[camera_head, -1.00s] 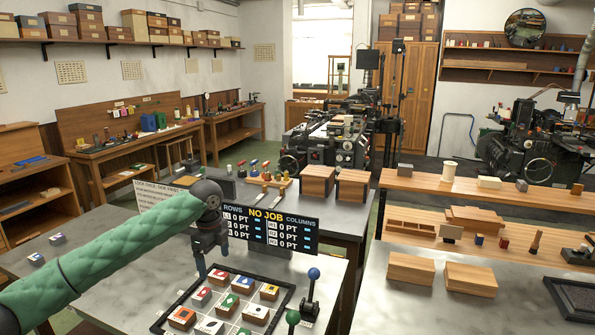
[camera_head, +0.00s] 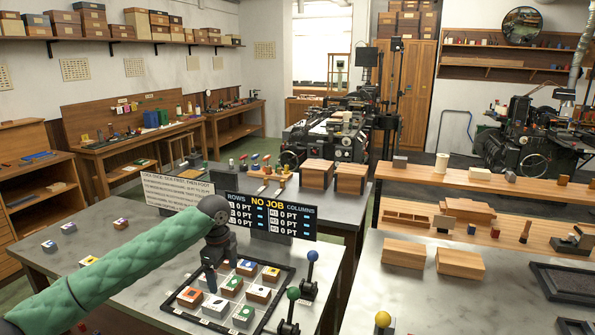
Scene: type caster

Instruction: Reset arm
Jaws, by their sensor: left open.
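My left arm, in a green quilted sleeve, reaches in from the lower left of the head view. My left gripper (camera_head: 211,282) points down over the left part of a black-framed tray (camera_head: 287,277). The tray holds several small blocks with coloured tops, such as a green one (camera_head: 231,286) and a red one (camera_head: 270,273). The gripper is open, and I see nothing held in it. Its fingertips are small and close to the blocks; I cannot tell whether they touch any. My right gripper is not in view.
A blue-knobbed lever (camera_head: 311,270) and a green-knobbed lever (camera_head: 291,308) stand right of the tray. A display board (camera_head: 268,216) stands behind it. Loose blocks (camera_head: 68,228) lie at the table's left. Wooden boxes (camera_head: 460,263) sit on the right table.

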